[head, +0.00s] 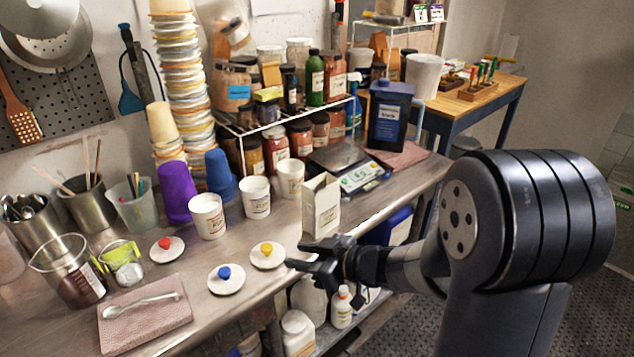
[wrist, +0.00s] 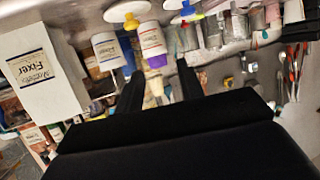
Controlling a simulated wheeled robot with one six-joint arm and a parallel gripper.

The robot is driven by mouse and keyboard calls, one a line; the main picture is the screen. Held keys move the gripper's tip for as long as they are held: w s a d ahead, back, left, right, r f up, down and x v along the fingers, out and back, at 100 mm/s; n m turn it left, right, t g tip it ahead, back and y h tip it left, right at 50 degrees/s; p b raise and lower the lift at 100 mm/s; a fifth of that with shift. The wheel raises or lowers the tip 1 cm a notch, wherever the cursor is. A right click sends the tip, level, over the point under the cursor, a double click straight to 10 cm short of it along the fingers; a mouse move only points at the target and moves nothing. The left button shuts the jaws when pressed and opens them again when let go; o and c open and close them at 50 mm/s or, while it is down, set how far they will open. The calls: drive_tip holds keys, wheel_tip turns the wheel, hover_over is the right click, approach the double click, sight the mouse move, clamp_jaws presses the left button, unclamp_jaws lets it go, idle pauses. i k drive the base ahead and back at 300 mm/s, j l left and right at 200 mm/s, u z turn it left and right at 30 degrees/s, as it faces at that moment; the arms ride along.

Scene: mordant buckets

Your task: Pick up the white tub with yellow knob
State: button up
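A flat white round lid with a yellow knob (head: 267,256) lies on the steel counter, just left of my gripper. A white lid with a yellow knob (wrist: 122,9) also shows at the top of the wrist view. Three white tubs stand behind it: one at the left (head: 208,217), one in the middle (head: 256,199), one at the right (head: 290,179). They show no knobs. My gripper (head: 300,256) is open and empty near the counter's front edge. Its two dark fingers (wrist: 158,88) are apart in the wrist view.
A white Fixer box (head: 321,207) stands close behind my gripper. Lids with a blue knob (head: 226,279) and a red knob (head: 166,249) lie to the left. A purple cup (head: 177,192) and a scale (head: 362,176) stand farther back. Bottles (head: 308,299) stand below the counter.

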sight(291, 170)
drive_tip(key=i+l+u, duration=0.1)
drive_tip(key=i+l, duration=0.2)
drive_tip(key=i+l+u, duration=0.15)
drive_tip(key=l, duration=0.25)
drive_tip(key=i+l+u, duration=0.1)
drive_tip(key=i+l, duration=0.25)
drive_tip(key=i+l+u, duration=0.1)
drive_tip(key=i+l, duration=0.15)
drive_tip(key=l, duration=0.2)
drive_tip(key=i+j, duration=0.25)
drive_tip(key=j, duration=0.15)
